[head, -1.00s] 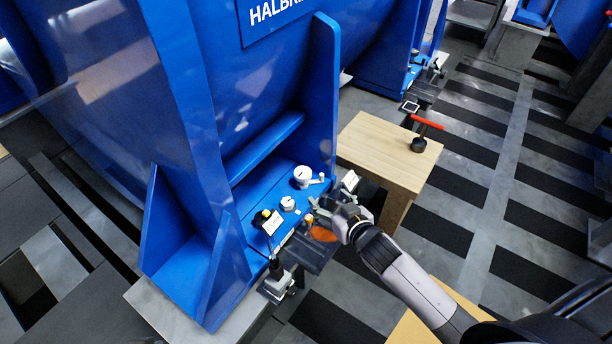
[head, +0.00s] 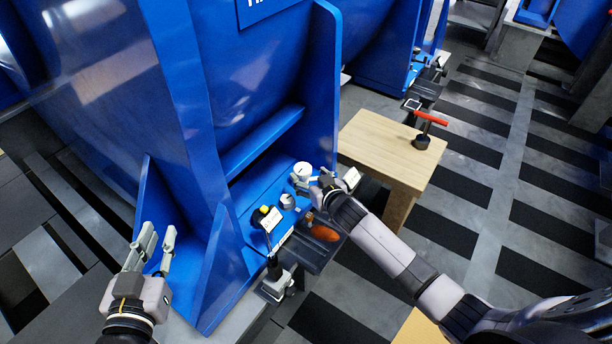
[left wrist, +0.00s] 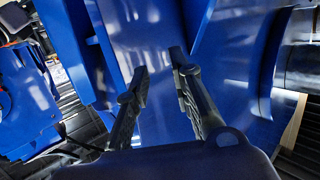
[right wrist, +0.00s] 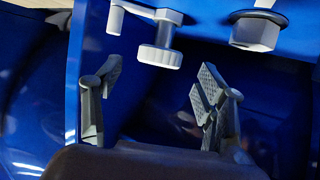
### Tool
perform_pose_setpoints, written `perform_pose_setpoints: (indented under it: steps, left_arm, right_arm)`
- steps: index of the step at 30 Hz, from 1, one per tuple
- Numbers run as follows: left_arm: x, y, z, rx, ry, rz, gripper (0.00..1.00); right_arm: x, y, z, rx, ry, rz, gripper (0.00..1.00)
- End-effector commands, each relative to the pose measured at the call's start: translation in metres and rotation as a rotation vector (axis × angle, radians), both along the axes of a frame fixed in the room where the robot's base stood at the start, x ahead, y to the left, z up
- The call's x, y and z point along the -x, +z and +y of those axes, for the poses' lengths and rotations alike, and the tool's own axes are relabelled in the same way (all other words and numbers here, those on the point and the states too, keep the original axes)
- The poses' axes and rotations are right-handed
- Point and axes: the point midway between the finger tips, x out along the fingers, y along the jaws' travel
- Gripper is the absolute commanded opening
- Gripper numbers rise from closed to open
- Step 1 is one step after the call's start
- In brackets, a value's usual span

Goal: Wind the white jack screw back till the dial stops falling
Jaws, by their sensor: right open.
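The white jack screw (head: 303,169) has a round head and a small side arm, and stands on the blue motor foot. In the right wrist view a pale knob with an arm (right wrist: 160,54), which looks like it, is just beyond my fingertips. My right gripper (head: 318,184) is beside it, its fingers (right wrist: 158,85) apart with nothing between them. My left gripper (head: 153,245) is open and empty at the lower left, near a blue rib. A small white-faced gauge (head: 272,219), possibly the dial, sits above a dark stand; its reading is too small to tell.
A silver hex bolt (head: 287,202) is close by on the foot. A dark tray (head: 312,255) with an orange-handled tool (head: 325,233) adjoins it. Upright blue ribs (head: 325,90) flank the foot.

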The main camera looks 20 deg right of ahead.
Motion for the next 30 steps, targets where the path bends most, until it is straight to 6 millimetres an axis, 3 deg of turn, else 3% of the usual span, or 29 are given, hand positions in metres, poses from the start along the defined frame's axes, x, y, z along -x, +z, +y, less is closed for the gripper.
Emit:
perform_pose_setpoints:
  steps: [6, 12, 23, 30]
  left_arm:
    - [-0.006, 0.038, -0.008, 0.054, -0.014, -0.210, 0.21]
    - [-0.005, 0.060, -0.010, 0.083, -0.020, -0.323, 0.21]
    - [-0.004, 0.066, -0.011, 0.091, -0.022, -0.351, 0.21]
    - [-0.004, 0.066, -0.010, 0.090, -0.021, -0.351, 0.21]
  right_arm:
    - [-0.021, -0.010, 0.003, 0.000, 0.000, -0.001, 0.66]
    - [-0.030, -0.013, 0.004, -0.001, 0.000, -0.001, 0.66]
    - [-0.033, -0.013, 0.004, -0.001, 0.000, -0.001, 0.66]
    - [-0.033, -0.013, 0.004, 0.000, 0.000, -0.001, 0.51]
